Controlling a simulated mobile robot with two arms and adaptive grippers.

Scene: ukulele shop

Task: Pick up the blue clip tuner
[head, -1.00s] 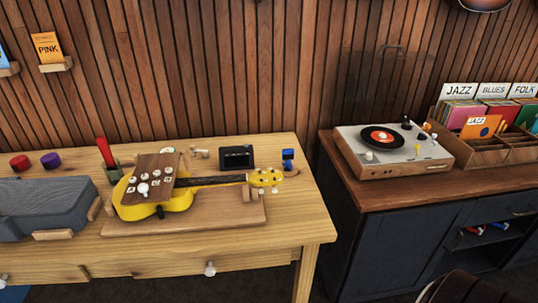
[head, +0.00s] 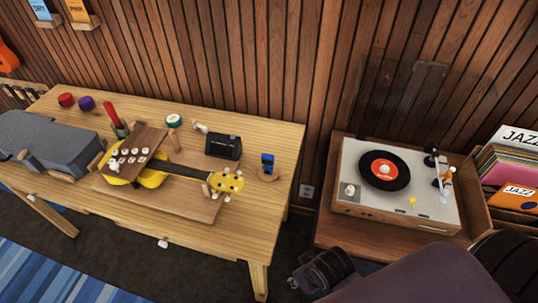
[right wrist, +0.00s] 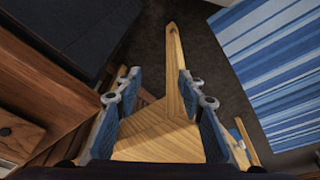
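The blue clip tuner (head: 267,161) stands upright on a small round wooden stand (head: 268,174) at the right end of the workbench. My right gripper (head: 308,279) is in the lower middle of the head view, right of the bench's front corner and apart from the tuner. In the right wrist view its two fingers (right wrist: 158,92) are spread with nothing held between them. I cannot make out the tuner for sure in that view. My left gripper is not in view.
A yellow ukulele (head: 150,178) lies on a wooden board (head: 125,196), its head toward the tuner. A black box (head: 223,146) stands left of the tuner. A turntable (head: 344,205) on a dark-sided cabinet is to the right, across a gap from the workbench (head: 230,238).

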